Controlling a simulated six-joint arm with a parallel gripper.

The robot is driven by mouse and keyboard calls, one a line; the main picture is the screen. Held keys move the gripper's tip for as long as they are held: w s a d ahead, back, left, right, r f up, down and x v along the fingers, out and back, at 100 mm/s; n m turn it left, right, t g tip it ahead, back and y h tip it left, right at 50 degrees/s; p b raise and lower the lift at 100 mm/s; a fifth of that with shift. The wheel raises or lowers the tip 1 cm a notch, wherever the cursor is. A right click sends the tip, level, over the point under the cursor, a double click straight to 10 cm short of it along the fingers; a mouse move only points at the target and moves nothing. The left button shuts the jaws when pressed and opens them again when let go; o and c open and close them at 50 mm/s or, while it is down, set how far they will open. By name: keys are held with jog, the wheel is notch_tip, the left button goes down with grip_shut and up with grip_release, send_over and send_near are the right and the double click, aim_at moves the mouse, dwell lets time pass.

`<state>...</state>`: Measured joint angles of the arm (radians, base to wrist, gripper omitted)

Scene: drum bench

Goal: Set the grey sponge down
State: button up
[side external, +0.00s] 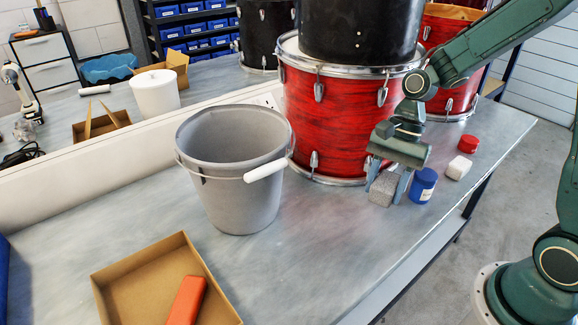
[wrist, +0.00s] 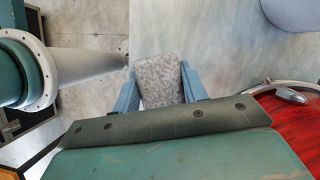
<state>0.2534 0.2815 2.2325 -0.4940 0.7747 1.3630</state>
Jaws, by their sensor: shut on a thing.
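The grey sponge (side external: 382,188) is a speckled grey block between the fingers of my gripper (side external: 388,186). In the wrist view the sponge (wrist: 160,80) sits between the two blue fingers of my gripper (wrist: 158,88), which are shut on it. In the side view the sponge is low over the bench (side external: 330,235), in front of the red drum. I cannot tell whether its underside touches the bench top.
A blue jar (side external: 423,186) stands just right of my gripper, with a white block (side external: 458,168) and a red lid-like piece (side external: 468,144) beyond. The red drum (side external: 325,120) is behind. A grey bucket (side external: 235,185) and a cardboard tray (side external: 140,275) holding an orange block (side external: 187,300) are left.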

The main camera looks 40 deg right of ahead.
jog(key=a+r+n+g, duration=0.1)
jog(key=a+r+n, duration=0.25)
jog(key=a, duration=0.35)
notch_tip(320, 180, up, 5)
jog(key=n+g+h, duration=0.1)
jog(key=n, duration=0.1)
send_over(341, 280)
jog(key=w+d, duration=0.1)
jog(key=shift+r, duration=0.2)
notch_tip(341, 280, down, 16)
jog(key=shift+f, duration=0.1)
jog(key=shift+f, duration=0.15)
jog(key=shift+f, duration=1.75)
jog(key=shift+f, duration=0.15)
jog(key=o, duration=1)
jog(key=shift+c, duration=0.2)
